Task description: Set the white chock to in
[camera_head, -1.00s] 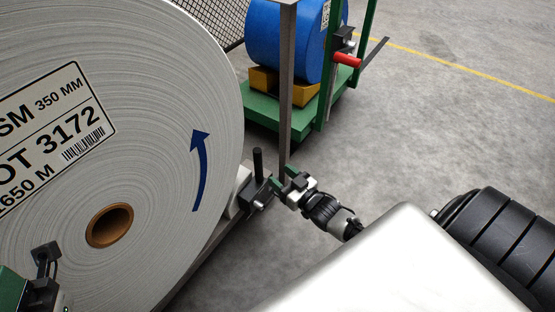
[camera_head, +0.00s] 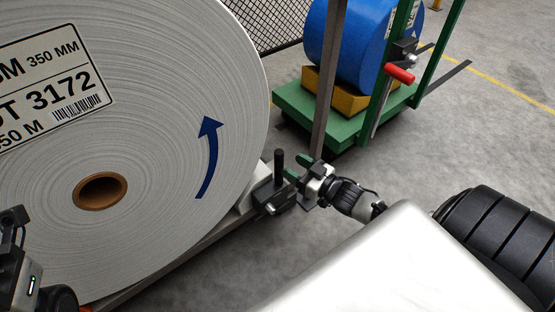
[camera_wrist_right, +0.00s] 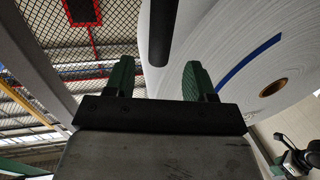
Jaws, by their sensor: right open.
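The white chock (camera_head: 246,198) is a pale block low against the right edge of the big paper roll, partly hidden by a dark bracket. An upright black handle (camera_head: 279,166) rises from this bracket. In the right wrist view the handle (camera_wrist_right: 162,32) comes down from the top, in line with the gap between my fingers. My right gripper (camera_head: 297,169) is open, its green fingertips just right of the handle; the wrist view shows the gap (camera_wrist_right: 160,82) empty near the palm. My left gripper (camera_head: 14,228) is partly in view at the left edge; its jaw state is unclear.
The big white roll (camera_head: 150,110) with a brown core fills the left. A grey post (camera_head: 328,90) stands just behind my right gripper. A green cart (camera_head: 355,130) with a blue roll and red handle stands behind.

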